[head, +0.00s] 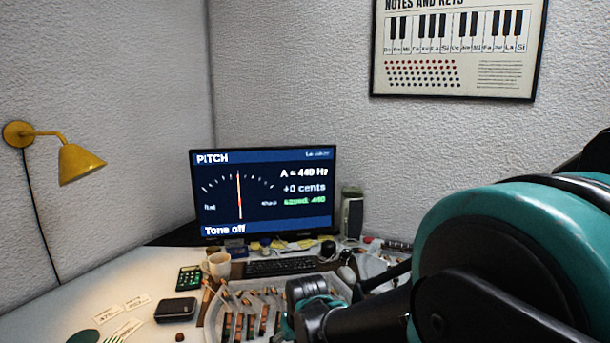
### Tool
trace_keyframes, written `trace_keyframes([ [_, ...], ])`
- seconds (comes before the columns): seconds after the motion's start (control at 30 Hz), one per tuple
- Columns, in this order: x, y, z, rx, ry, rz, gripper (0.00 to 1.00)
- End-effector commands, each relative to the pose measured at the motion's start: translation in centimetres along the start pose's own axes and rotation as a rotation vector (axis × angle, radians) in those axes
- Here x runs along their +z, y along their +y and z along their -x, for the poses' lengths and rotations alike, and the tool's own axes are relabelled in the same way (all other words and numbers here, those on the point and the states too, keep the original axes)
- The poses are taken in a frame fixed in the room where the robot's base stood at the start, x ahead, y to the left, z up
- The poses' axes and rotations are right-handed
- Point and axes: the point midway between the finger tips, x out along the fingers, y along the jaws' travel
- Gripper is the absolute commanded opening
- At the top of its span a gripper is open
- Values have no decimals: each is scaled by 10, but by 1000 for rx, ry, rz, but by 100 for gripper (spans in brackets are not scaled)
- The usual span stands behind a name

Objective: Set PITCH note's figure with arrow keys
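The monitor (263,192) stands at the back of the desk. Its screen is headed PITCH and reads "A = 440 Hz", "+0 cents", a green line that looks like "saved: 440", and "Tone off". The needle is upright between flat and sharp. A dark keyboard (281,267) lies below the monitor; single arrow keys cannot be told apart. Small yellow notes (262,246) show at the monitor's foot, too small to read.
A tray of small parts (213,330) fills the front middle. A mug (219,264), a green calculator (189,278) and a black box (175,310) stand left of it. A speaker (352,213) is right of the monitor. A yellow lamp (80,164) and a keyboard poster (457,50) are on the walls.

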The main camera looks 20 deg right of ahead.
Motion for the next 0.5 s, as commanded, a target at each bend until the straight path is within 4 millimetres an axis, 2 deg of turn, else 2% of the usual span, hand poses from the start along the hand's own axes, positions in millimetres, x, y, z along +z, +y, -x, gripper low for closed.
trace_keyframes([
  [0.07,0,0,0,0,0,0,65],
  [0.5,0,0,0,0,0,0,11],
])
